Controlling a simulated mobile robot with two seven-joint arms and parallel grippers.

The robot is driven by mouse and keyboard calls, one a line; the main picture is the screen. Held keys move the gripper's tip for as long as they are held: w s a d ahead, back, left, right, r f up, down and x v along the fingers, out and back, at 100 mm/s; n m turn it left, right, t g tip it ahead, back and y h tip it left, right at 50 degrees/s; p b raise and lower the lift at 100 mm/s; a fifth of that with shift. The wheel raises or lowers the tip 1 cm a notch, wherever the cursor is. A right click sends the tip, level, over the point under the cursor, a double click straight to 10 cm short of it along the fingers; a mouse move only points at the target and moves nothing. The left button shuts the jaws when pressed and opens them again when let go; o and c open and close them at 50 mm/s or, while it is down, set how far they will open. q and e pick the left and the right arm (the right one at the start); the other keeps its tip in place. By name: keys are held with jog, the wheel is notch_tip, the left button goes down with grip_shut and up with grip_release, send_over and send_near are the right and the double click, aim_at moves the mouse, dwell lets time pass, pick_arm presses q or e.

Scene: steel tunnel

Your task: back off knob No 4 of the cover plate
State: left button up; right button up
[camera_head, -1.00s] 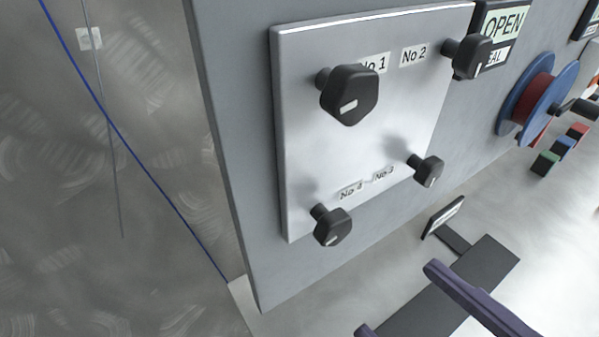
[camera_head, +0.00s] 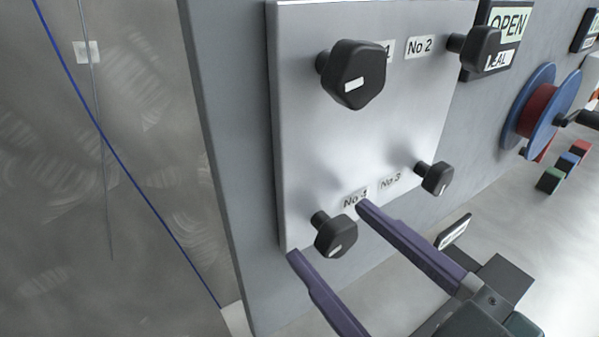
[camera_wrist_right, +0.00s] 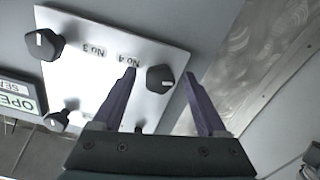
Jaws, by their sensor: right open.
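The pale cover plate (camera_head: 300,130) stands on a grey panel and carries black knobs at its corners. Knob No 4 (camera_head: 336,237) is at the lower left, below its label, with a white mark on its face. My right gripper (camera_head: 326,229) is open, its two purple fingers reaching up from below, one on each side of knob No 4. In the right wrist view knob No 4 (camera_wrist_right: 160,78) shows between and beyond the two fingertips; I see no contact. Knob No 3 (camera_head: 434,178) is at the lower right of the plate. My left gripper is not in view.
Knob No 1 (camera_head: 352,74) and knob No 2 (camera_head: 475,50) are higher on the plate. An OPEN sign (camera_head: 510,25), a blue and red reel (camera_head: 540,105) and small coloured blocks (camera_head: 565,165) are at the right. A blue cable runs down the left wall.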

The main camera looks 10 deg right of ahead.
jog(key=shift+c, duration=0.2)
grip_shut()
dwell(0.4)
